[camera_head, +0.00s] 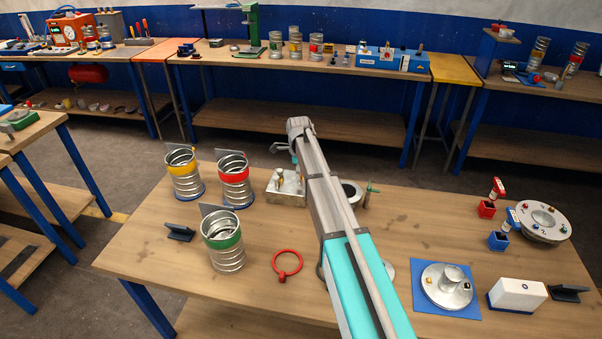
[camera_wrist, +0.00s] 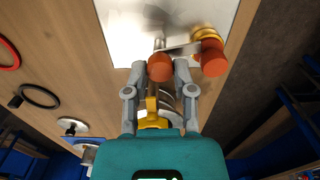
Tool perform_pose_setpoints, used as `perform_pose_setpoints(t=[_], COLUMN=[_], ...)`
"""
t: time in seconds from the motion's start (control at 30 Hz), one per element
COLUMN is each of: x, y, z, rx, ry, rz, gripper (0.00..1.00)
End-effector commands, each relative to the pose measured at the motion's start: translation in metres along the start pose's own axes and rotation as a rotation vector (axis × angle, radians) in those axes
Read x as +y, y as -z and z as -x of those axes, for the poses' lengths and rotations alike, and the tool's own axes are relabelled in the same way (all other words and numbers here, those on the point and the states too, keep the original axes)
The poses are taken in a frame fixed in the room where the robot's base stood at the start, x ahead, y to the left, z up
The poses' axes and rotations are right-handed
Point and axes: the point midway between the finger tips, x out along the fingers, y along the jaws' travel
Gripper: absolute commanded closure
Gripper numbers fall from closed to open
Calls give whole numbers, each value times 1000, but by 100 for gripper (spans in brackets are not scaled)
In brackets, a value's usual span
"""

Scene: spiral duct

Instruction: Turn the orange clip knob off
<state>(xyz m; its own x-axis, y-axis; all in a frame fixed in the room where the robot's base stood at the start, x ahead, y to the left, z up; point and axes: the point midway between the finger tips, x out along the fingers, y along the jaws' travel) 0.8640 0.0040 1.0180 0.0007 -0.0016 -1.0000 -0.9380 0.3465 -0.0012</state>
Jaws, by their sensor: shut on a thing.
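In the wrist view an orange knob (camera_wrist: 160,68) sits between the tips of my gripper (camera_wrist: 161,72), which is shut on it. A second rounded orange knob (camera_wrist: 213,61) is just to the right, beside a yellow ring-shaped part (camera_wrist: 204,35). A metal bar (camera_wrist: 182,48) runs between the two knobs. They lie over a pale, shiny plate (camera_wrist: 118,30). Which knob is the clip knob I cannot tell for sure. In the head view my arm hides much of this spot, and the knobs do not show clearly.
In the head view, ribbed duct pieces with yellow (camera_head: 181,162), red (camera_head: 233,174) and green (camera_head: 222,241) bands stand left of my arm. A metal tray (camera_head: 286,199) and a red ring (camera_head: 287,264) are close by. A white box (camera_head: 517,296) stands at right.

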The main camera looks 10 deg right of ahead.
Motion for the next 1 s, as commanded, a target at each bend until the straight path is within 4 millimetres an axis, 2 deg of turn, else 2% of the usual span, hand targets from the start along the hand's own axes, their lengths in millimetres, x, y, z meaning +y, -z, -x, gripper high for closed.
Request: perform_pose_setpoints(t=[1.0], x=[5], y=[-1], z=[-1], rx=[-8], ry=[-6], rz=[934], gripper=[100])
